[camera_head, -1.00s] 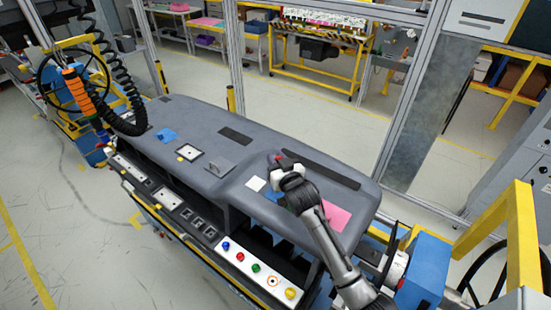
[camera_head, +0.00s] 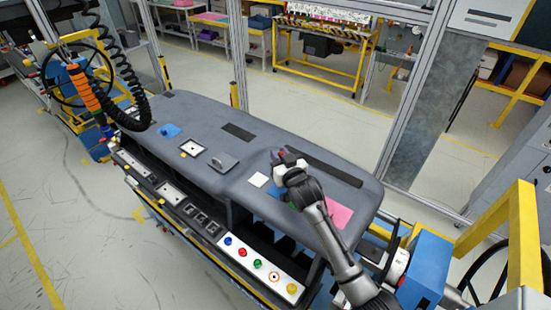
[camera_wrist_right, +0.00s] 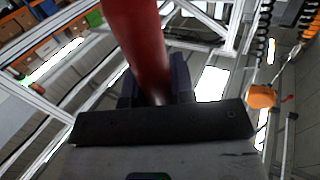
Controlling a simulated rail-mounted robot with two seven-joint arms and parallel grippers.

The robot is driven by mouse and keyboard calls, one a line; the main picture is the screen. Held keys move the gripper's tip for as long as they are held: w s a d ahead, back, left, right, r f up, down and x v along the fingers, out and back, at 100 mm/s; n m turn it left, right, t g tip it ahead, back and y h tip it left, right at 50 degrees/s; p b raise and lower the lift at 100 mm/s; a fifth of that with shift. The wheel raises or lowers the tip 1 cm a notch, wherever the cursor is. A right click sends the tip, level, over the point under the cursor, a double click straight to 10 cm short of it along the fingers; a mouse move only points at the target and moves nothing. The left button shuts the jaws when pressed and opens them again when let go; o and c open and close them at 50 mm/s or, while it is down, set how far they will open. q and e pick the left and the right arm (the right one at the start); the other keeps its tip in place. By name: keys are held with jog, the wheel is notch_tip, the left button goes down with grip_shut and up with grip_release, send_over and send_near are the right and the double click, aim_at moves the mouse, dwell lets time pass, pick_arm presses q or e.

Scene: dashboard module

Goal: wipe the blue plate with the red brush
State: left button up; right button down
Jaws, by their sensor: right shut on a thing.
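My right gripper (camera_head: 284,160) is over the grey dashboard top, with its arm coming in from the lower right. In the right wrist view its dark fingers (camera_wrist_right: 157,92) are shut on a thick red cylindrical handle, the red brush (camera_wrist_right: 138,40). The brush end is not visible there. A flat blue plate (camera_head: 274,191) lies on the dashboard beside and partly behind my right arm. I cannot tell whether the brush touches anything. My left gripper is not in view.
A white square (camera_head: 258,180) lies left of the blue plate, and a pink sheet (camera_head: 338,214) lies to its right. Another blue piece (camera_head: 169,131) is farther left on the dashboard. A button panel (camera_head: 258,262) runs along the near side. A yellow frame (camera_head: 522,240) stands at right.

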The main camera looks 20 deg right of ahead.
pick_arm(q)
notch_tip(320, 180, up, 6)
jog(key=p, duration=0.5)
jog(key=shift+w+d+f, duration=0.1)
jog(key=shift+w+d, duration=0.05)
pick_arm(e)
notch_tip(320, 180, up, 8)
jog(key=shift+f, duration=0.2)
jog(key=shift+s+a, duration=0.1)
